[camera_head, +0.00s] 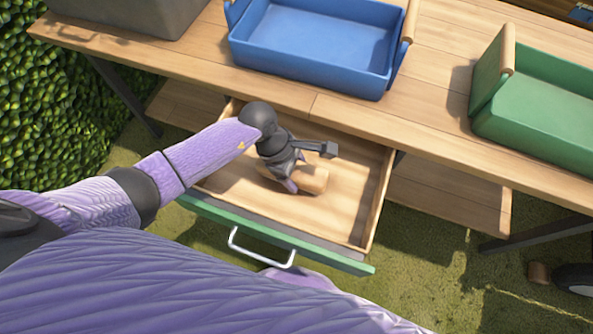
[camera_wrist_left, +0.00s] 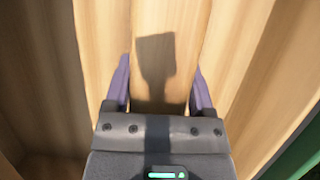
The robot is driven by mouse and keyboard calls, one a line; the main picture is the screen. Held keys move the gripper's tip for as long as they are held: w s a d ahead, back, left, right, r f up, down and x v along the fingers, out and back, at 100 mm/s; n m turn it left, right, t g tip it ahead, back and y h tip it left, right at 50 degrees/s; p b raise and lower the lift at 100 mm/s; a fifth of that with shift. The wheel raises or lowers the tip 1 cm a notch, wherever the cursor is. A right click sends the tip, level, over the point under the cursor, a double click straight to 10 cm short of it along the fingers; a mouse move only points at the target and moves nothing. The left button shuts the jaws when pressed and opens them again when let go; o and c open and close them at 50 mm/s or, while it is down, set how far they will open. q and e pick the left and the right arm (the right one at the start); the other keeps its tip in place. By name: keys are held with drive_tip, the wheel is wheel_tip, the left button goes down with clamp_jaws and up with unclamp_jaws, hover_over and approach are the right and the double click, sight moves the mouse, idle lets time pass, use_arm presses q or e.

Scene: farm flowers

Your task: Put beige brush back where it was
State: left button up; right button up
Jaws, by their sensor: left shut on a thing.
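The beige brush (camera_head: 313,179) is in the open drawer in the head view, low over or touching its floor; I cannot tell which. My left gripper (camera_head: 291,184) reaches down into the drawer and is shut on the brush. In the left wrist view, my gripper's two purple fingers (camera_wrist_left: 160,88) stand apart with a beige surface between them. The brush blends with the wood there, and a dark shadow falls ahead of the fingers. The drawer (camera_head: 340,222) has a wooden floor and a green front with a metal handle. My right gripper does not show.
A wooden workbench (camera_head: 440,128) stands above the drawer. On it are a blue tray (camera_head: 310,67), a green tray (camera_head: 500,122) and a grey container (camera_head: 130,18). The drawer's side walls stand around my left gripper. The right part of the drawer floor is clear.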

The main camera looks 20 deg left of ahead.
use_arm(q)
drive_tip(key=shift+f, duration=0.1)
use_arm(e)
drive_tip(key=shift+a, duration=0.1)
use_arm(q)
drive_tip(key=o, duration=0.8)
drive_tip(key=shift+f, duration=0.1)
drive_tip(key=o, duration=0.4)
drive_tip(key=shift+c, duration=0.2)
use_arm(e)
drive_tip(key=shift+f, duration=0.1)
use_arm(q)
drive_tip(key=p+v, duration=0.6)
drive_tip(key=v, duration=0.5)
drive_tip(key=shift+d+r, duration=0.1)
drive_tip(key=shift+r, duration=0.25)
drive_tip(key=shift+a+r+p, duration=0.25)
drive_tip(key=shift+r+p, duration=0.15)
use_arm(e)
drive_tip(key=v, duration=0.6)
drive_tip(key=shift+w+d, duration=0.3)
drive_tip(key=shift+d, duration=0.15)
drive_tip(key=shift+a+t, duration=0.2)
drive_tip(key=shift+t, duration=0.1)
